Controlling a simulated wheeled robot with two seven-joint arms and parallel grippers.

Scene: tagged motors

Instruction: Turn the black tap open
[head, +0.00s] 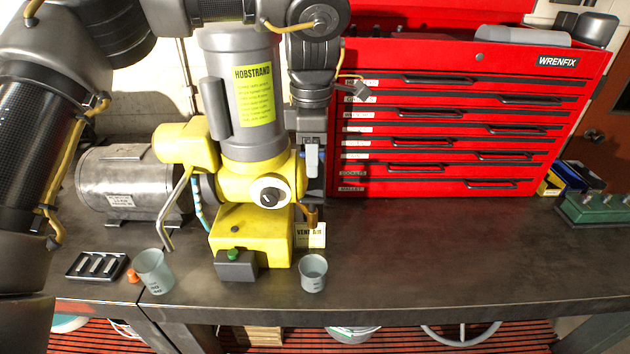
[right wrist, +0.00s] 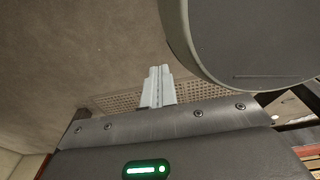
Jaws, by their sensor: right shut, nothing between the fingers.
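A grey upright motor (head: 238,90) with a yellow "HOBSTRAND" label stands on a yellow pump body (head: 235,225). A black knob (head: 268,197) sits on a white round face on the pump's front; I cannot tell whether it is the black tap. A brass-coloured fitting (head: 311,216) is at the pump's right side, above a "VENT AIR" tag (head: 310,235). My right gripper (right wrist: 158,88) is shut and empty in the right wrist view.
A silver motor (head: 125,183) lies left of the pump. Two cups (head: 153,272) (head: 313,274) and a black tray (head: 97,265) stand near the bench's front. A red tool chest (head: 450,130) stands behind right.

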